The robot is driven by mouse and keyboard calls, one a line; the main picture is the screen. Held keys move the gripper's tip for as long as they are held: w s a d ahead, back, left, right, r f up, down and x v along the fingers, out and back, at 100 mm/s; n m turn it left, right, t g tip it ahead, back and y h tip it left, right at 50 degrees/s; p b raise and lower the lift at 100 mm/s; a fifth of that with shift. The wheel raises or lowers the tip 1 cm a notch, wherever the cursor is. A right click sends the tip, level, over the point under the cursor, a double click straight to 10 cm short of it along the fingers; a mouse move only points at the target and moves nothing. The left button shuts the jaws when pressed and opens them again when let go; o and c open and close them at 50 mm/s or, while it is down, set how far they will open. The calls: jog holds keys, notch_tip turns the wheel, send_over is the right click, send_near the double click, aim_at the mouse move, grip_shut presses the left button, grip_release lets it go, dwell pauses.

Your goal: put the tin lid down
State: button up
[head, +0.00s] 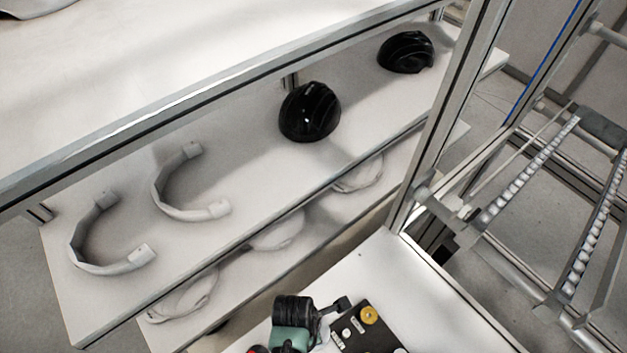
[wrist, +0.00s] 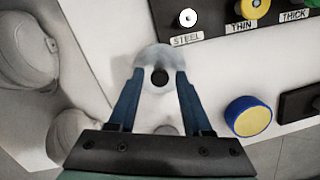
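The tin lid appears to be the pale grey round disc (wrist: 160,54) with a dark round centre, in the upper middle of the wrist view. My gripper (wrist: 159,75) has its two blue fingers at the left and right edges of this disc, and it looks shut on it. The disc is over or close to a white tabletop (wrist: 110,70); any gap beneath cannot be told. In the head view my wrist is at the bottom edge; the fingers and lid are hidden there.
A black panel (head: 366,327) with knobs is right of my wrist; the wrist view reads STEEL, THIN, THICK. A blue-and-yellow round piece (wrist: 250,117) is right of my gripper. Black helmet shells (head: 309,112) and pale curved bands (head: 108,262) sit on a shelf. A metal post (head: 440,130) stands behind.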

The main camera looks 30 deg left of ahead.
jog(key=shift+o, duration=0.2)
jog(key=shift+r, duration=0.1)
jog(key=shift+r, duration=0.35)
notch_tip(320, 180, up, 12)
jog(key=s+a, duration=0.1)
jog(key=shift+s+r, duration=0.15)
jog(key=shift+a, duration=0.1)
